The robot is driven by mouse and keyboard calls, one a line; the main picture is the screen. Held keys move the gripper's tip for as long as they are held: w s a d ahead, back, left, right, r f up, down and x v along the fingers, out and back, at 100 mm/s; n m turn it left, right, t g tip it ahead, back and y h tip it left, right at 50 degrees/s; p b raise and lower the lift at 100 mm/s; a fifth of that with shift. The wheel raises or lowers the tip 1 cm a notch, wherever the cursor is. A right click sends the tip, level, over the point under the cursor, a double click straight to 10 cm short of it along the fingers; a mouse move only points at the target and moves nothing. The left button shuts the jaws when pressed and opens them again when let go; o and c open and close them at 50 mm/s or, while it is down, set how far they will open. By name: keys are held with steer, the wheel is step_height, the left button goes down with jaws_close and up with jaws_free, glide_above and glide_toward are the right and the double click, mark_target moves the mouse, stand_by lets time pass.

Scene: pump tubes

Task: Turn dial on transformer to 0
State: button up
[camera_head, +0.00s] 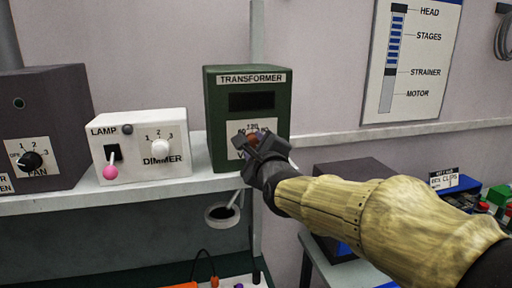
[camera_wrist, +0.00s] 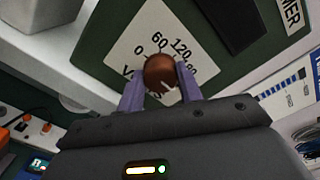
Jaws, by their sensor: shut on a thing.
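The transformer (camera_head: 219,122) is a dark green box on the shelf, with a dark display window and a white dial plate. The plate also shows in the wrist view (camera_wrist: 146,34), with the marks 0, 60 and 120 readable. The dial (camera_wrist: 160,70) is a round brown knob with a pale pointer mark at its lower right, near the marks right of 120; the exact reading cannot be told. My gripper (camera_head: 252,145) reaches in from the right at the plate. In the wrist view its two purple fingers (camera_wrist: 160,85) are shut on the knob, one on each side.
The white lamp and dimmer box (camera_head: 180,174) stands left of the transformer, with a pink-tipped lever (camera_head: 110,171). A dark fan box (camera_head: 62,115) is farther left. A dark box (camera_head: 350,172) stands lower right, behind my arm. A pump chart (camera_head: 440,60) hangs on the wall.

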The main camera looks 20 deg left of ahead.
steer(key=shift+f+n, duration=0.1)
steer(key=shift+n, duration=0.2)
steer(key=n+b, duration=0.3)
steer(key=shift+f, duration=0.1)
steer(key=n, duration=2.1)
steer(key=n+p, duration=0.1)
steer(key=n, duration=1)
steer(key=shift+w+d+f, duration=0.1)
steer(key=shift+d+f, duration=0.1)
steer(key=shift+f, duration=0.05)
steer(key=shift+n, duration=0.3)
